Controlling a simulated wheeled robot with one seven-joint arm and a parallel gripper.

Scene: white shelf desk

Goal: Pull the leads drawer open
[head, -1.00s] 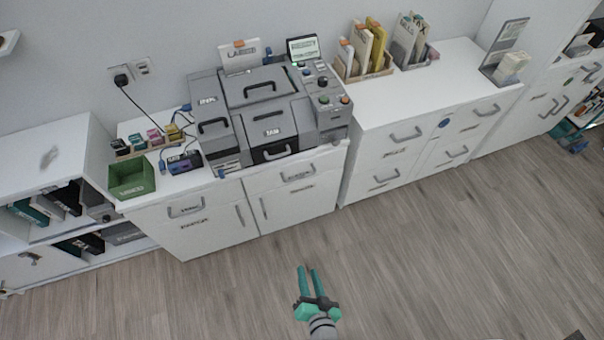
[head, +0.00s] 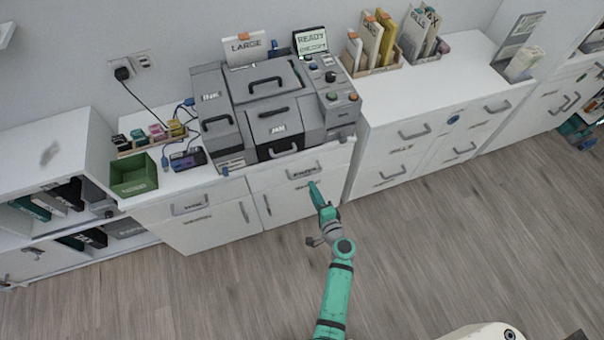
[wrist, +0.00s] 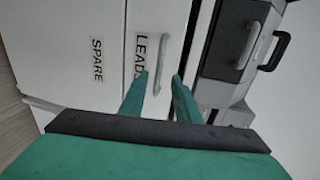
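The leads drawer (head: 278,180) is a white drawer front below the right part of the printer and looks flush with its cabinet. Its grey handle (head: 304,173) is on the front in the head view. In the wrist view the LEADS label (wrist: 139,57) is beside the handle (wrist: 165,55). My gripper (head: 313,184) has reached the drawer front just below the handle. In the wrist view its two green fingers (wrist: 160,75) are apart, one on each side of the handle's near end. Contact with the handle cannot be told.
A door labelled SPARE (wrist: 97,60) lies below the drawer. The grey printer (head: 270,108) stands on the cabinet top. A similar drawer with a handle (head: 190,208) is to the left, and another white cabinet (head: 400,155) to the right. The wooden floor (head: 440,250) in front is clear.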

